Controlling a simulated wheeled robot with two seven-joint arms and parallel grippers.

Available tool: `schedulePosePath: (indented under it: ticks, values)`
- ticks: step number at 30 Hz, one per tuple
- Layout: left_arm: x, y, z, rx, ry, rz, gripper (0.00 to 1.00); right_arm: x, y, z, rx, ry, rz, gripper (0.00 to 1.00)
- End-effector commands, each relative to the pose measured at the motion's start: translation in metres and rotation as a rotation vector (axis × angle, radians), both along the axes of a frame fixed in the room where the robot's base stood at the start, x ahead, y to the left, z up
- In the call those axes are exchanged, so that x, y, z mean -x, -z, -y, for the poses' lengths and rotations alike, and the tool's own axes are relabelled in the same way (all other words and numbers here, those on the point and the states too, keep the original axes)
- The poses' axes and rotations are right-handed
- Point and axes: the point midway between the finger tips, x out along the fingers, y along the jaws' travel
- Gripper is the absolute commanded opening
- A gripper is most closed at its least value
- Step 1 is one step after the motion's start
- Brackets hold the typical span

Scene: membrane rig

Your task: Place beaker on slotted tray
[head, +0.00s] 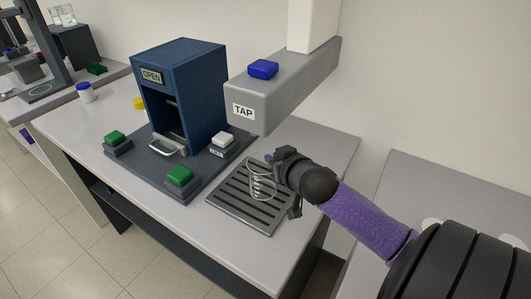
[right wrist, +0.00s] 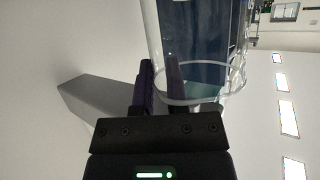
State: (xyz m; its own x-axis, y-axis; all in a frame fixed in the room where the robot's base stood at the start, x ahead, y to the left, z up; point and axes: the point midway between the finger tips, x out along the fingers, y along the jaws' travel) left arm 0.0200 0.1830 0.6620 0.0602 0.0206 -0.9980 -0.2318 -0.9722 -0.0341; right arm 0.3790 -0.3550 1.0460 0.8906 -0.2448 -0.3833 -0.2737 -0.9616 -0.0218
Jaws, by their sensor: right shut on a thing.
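A clear glass beaker (head: 261,186) shows over the slotted tray (head: 240,217) in the head view, below the tap. Whether its base touches the tray is hard to tell. My right gripper (head: 274,172) is shut on the beaker at its right side. In the right wrist view the beaker (right wrist: 203,45) stands large at the top, and the dark fingers of my right gripper (right wrist: 160,72) are close together at its wall, one seen through the glass. My left gripper is not in view.
The grey tap block (head: 275,93) with a blue button (head: 263,69) overhangs the tray. A dark blue open-fronted box (head: 178,85) stands left on a grey base with green buttons (head: 179,176). The front left of the table is clear.

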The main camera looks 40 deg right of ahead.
Motion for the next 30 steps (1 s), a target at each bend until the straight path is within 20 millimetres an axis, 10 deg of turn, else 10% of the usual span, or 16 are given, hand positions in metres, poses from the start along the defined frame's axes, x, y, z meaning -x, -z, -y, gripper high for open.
schedulePosePath:
  ticks: [6,22,27,30]
  values:
    - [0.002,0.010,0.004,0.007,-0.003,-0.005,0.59,-0.036,0.001,0.010,0.002,0.001,0.001,0.00]
    - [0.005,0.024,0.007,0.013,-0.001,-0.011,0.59,-0.039,0.037,0.010,0.000,-0.001,-0.002,0.00]
    - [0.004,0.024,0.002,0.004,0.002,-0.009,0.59,-0.039,0.037,0.010,0.000,-0.001,-0.002,0.49]
    - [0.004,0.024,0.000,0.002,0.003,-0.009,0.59,-0.039,0.037,0.010,0.000,-0.001,-0.002,0.54]
